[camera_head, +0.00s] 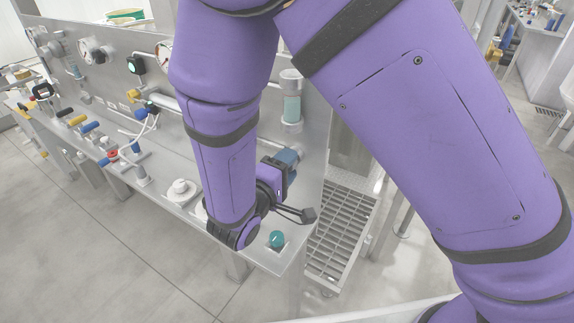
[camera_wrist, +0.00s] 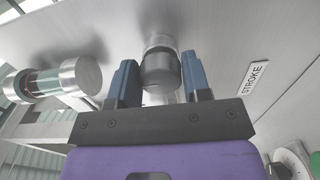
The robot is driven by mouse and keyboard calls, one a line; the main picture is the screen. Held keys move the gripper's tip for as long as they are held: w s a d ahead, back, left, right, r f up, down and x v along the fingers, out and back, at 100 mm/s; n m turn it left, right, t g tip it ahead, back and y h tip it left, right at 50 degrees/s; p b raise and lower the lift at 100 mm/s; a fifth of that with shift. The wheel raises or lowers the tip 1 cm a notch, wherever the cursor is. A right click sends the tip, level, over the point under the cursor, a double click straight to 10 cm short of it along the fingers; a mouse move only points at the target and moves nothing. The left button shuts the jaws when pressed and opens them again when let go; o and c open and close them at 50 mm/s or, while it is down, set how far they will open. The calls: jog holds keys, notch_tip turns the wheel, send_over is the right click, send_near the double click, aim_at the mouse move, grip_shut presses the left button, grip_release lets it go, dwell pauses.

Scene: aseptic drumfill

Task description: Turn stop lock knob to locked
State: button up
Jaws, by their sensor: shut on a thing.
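In the wrist view, a round grey metal knob (camera_wrist: 162,72) with a darker band sticks out from the steel panel (camera_wrist: 225,45). My gripper (camera_wrist: 161,80) has its two blue fingers on either side of this knob, shut on it. A STROKE label (camera_wrist: 255,77) is on the panel to its right. I see no lock marking, so I cannot tell the knob's setting. In the head view, my gripper (camera_head: 288,158) is at the right end of the panel (camera_head: 225,40), and my arm hides the knob.
A sight-glass cylinder (camera_head: 291,100) stands out above my gripper and also shows in the wrist view (camera_wrist: 50,80). A teal knob (camera_head: 277,239) sits on the ledge below. Several valves and handles line the ledge to the left. A grated step (camera_head: 338,235) is at right.

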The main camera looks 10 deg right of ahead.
jog(key=o, duration=0.9)
jog(key=v, duration=1)
jog(key=shift+s+a, duration=0.25)
jog(key=shift+s, duration=0.1)
